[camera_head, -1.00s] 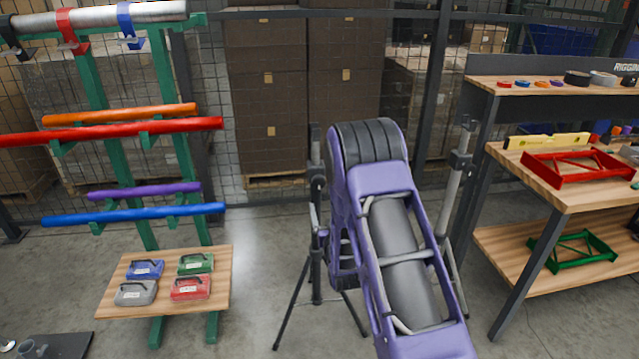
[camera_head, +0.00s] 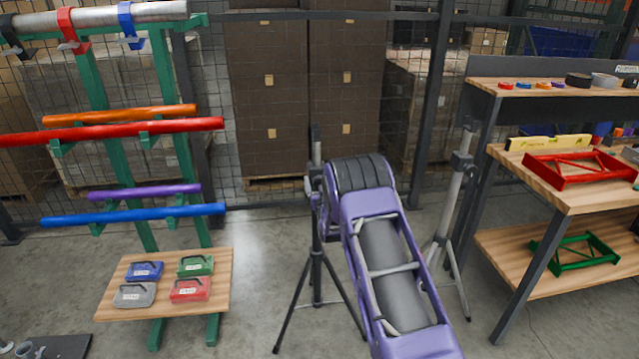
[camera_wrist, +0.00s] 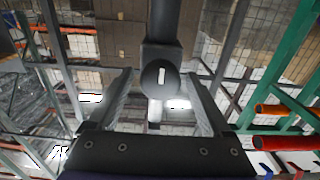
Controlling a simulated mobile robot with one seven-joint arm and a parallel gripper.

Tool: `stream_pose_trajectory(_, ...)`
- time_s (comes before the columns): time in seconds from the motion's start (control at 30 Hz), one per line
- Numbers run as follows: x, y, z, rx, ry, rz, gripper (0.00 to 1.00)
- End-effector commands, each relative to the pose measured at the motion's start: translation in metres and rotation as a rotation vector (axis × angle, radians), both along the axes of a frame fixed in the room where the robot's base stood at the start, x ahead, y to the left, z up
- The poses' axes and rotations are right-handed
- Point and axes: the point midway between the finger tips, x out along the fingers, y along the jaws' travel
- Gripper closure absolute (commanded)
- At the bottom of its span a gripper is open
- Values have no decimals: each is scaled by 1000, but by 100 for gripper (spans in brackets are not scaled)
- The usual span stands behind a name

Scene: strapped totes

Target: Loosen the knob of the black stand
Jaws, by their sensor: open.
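The black stand (camera_head: 317,262) is an upright tripod in the middle of the head view, left of my purple arm. Its black round knob (camera_wrist: 160,80), with a pale slot mark, faces the wrist camera. It sits on a dark collar (camera_wrist: 175,54) around the pole. My gripper (camera_wrist: 158,92) is open, with one finger to each side of the knob in the picture. I see no finger touching the knob, and I cannot tell how deep it lies between them. In the head view my arm hides most of the gripper.
A grey stand (camera_head: 458,190) is right of my arm. The workbench (camera_head: 560,190) with red and green frames is further right. The green pipe rack (camera_head: 100,100) is at left, above a small wooden table (camera_head: 215,290) with several coloured cases. Bare floor lies between table and black stand.

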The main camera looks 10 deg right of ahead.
Motion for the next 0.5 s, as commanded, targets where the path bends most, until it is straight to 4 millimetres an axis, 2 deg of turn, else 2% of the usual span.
stream_pose_trajectory(0.27,1,0,0,0,1,0,17)
stream_pose_trajectory(0.5,1,0,0,0,0,0,60)
